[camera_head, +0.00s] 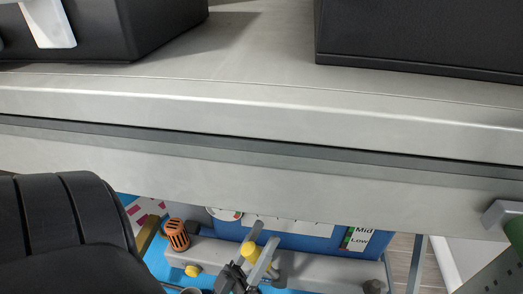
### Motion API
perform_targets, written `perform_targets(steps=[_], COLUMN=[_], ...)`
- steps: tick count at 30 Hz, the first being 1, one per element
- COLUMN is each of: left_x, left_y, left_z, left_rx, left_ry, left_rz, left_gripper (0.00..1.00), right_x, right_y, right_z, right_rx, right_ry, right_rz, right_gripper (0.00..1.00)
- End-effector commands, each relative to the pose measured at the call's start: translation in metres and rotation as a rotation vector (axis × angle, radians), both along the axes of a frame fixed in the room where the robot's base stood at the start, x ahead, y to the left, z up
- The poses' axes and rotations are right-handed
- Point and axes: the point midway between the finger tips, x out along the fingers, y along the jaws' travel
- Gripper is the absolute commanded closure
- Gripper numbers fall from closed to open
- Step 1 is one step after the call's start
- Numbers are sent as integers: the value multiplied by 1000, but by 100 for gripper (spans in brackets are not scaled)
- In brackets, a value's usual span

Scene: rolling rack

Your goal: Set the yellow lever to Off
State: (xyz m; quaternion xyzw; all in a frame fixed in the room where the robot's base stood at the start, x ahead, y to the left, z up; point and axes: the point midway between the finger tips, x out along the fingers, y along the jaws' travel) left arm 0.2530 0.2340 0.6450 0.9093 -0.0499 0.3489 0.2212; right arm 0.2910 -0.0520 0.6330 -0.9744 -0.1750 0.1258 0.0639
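The yellow lever (256,251) sits low in the view, on a grey pipe or bar below the shelf edge. My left gripper (261,246) reaches down to it, with its two grey fingers on either side of the yellow part. I cannot tell whether the fingers press on it or only stand around it. A label with "Mid" and "Low" (358,238) shows on the blue panel to the right; no "Off" mark can be read. The lever's lower part is hidden by the gripper. My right gripper is not in view.
A pale shelf (230,100) crosses the view above the lever and hides much of the panel. Two black cases (420,35) stand on it. An orange slotted knob (176,235) and a round gauge (224,213) lie left of the lever. A rack post stands at right.

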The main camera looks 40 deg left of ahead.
Motion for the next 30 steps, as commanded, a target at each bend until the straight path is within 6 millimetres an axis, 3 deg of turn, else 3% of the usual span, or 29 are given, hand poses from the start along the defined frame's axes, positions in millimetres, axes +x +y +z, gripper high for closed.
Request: perform_targets(steps=[11, 24, 30], left_x=[-1, -45, -55], left_y=[0, -4, -5], left_z=[-1, -41, -48], left_rx=[3, 1, 1], left_ry=[-4, -1, -1], left_rz=[1, 2, 0], left_gripper=[31, 31, 31], right_x=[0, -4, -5], right_y=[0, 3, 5], right_z=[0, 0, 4], right_rx=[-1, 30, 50], right_ry=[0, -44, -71], right_rz=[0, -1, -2], right_gripper=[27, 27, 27])
